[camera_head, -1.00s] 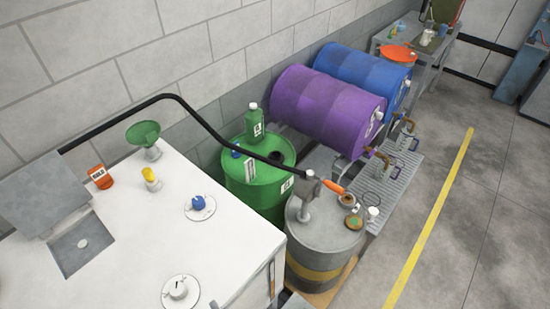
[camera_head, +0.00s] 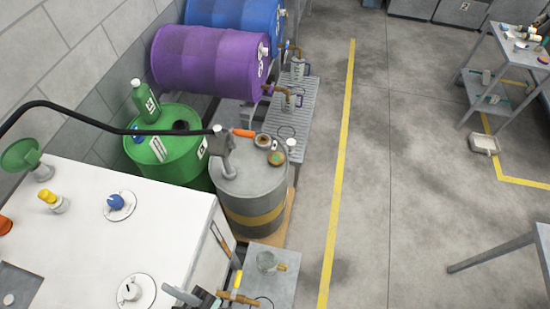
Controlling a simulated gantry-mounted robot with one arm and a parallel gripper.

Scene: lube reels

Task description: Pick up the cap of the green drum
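The green drum (camera_head: 193,167) stands upright against the wall, left of centre. I cannot tell whether the dark piece is a cap or an opening.
A white counter (camera_head: 95,230) fills the lower left. Purple (camera_head: 205,62) and blue (camera_head: 240,18) drums lie behind. The floor (camera_head: 400,160) right of the yellow line is mostly clear.

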